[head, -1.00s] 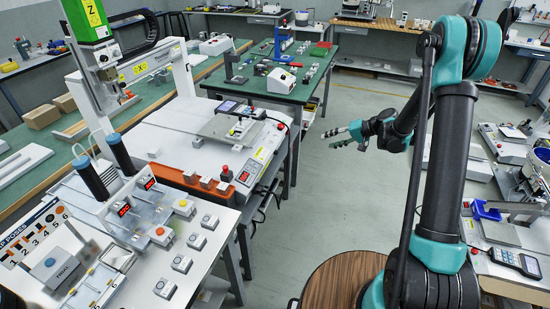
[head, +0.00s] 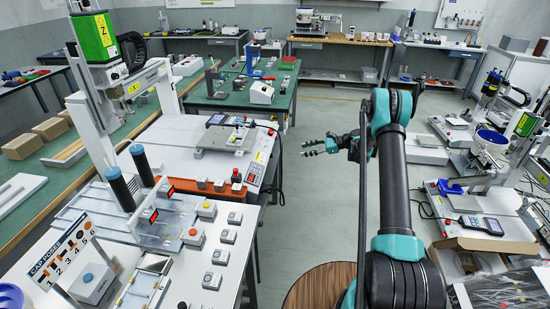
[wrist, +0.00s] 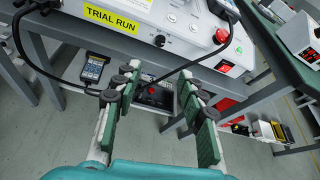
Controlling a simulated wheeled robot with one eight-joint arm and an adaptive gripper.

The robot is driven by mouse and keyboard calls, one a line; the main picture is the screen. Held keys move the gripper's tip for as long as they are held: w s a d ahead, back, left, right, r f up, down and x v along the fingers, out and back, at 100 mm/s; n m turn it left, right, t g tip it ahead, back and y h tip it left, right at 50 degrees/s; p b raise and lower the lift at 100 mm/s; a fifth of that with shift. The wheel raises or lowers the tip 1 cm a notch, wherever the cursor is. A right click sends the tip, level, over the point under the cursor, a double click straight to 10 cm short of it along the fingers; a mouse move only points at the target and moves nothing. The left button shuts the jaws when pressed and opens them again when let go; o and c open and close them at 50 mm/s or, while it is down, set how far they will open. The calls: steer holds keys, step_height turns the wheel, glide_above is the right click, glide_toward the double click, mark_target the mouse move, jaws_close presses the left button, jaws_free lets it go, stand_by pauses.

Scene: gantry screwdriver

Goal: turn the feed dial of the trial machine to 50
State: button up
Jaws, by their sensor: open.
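The trial machine (head: 176,142) is the white gantry machine at left in the head view. Its sloping control panel (head: 259,160) faces my arm. In the wrist view, the yellow TRIAL RUN label (wrist: 105,20) is at the panel's upper left.
A black cable (wrist: 110,91) hangs across the panel's front. A grey bench frame (wrist: 55,50) stands below the panel. A green-topped bench (head: 215,98) is behind the machine. Open floor (head: 322,205) lies around my gripper. A cardboard box (head: 490,246) is at the right.

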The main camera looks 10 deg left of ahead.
mark_target(271, 156)
steer(key=x, duration=1.6)
steer(key=shift+r, duration=0.1)
jaws_close()
